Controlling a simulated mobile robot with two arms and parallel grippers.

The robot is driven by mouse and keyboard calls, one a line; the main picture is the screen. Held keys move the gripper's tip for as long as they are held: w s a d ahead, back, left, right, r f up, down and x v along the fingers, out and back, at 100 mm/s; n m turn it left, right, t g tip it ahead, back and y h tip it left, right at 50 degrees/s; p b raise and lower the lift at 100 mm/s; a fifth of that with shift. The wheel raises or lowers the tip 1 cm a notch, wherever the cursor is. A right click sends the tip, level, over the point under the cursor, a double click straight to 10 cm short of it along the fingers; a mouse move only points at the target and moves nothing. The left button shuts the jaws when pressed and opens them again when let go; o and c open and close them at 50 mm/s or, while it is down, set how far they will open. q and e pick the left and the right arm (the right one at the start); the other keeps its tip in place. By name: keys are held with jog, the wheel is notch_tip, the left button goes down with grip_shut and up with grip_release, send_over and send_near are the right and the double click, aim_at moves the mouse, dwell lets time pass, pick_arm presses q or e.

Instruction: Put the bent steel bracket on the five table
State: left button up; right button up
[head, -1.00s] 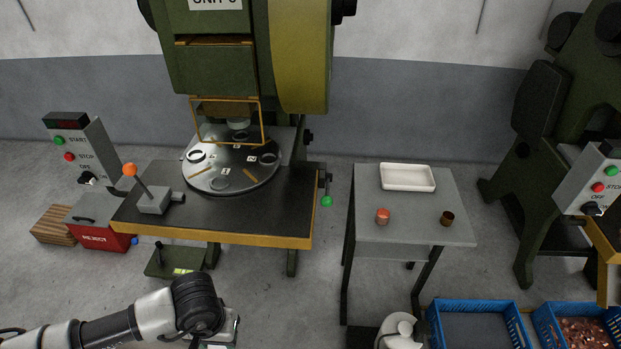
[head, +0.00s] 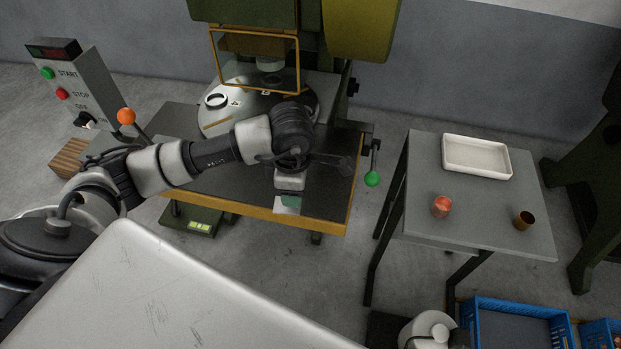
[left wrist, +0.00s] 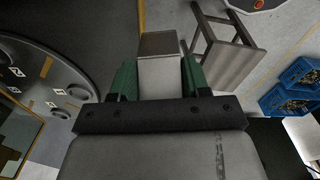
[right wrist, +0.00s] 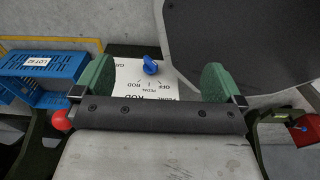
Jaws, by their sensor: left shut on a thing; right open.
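My left gripper (head: 290,203) hangs over the front of the black press table (head: 225,192) with the yellow edge. In the left wrist view its green fingers (left wrist: 160,80) are shut on the bent steel bracket (left wrist: 160,45), a grey plate with a square, darker end flange. The bracket is hard to make out in the head view. The round indexing plate (head: 240,95) is behind the gripper, partly hidden by my arm. My right gripper (right wrist: 160,82) is open and empty. No number five is readable on any table.
A grey side table (head: 470,235) at right carries a white tray (head: 476,157), a copper coil (head: 441,206) and a brown cup-like piece (head: 523,220). A green-knobbed lever (head: 372,179) sticks out at the press table's right. An orange-knobbed joystick (head: 126,116) stands left. Blue crates (head: 515,303) are on the floor.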

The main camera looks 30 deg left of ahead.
pick_arm(q)
jog(key=shift+w+a+f+n+b, duration=1.05)
jog(key=shift+w+a+f+n, duration=0.85)
jog(key=shift+n, duration=0.8)
jog(key=shift+w+a+f+n+b, duration=1)
jog(key=shift+w+a+f+n, duration=0.5)
jog(key=shift+w+n, duration=1)
jog(key=shift+w+a+f+n+b, duration=1.05)
jog(key=shift+w+a+f+n, duration=0.7)
jog(key=shift+n, duration=1.15)
jog(key=shift+r, duration=0.1)
jog(key=o, duration=1)
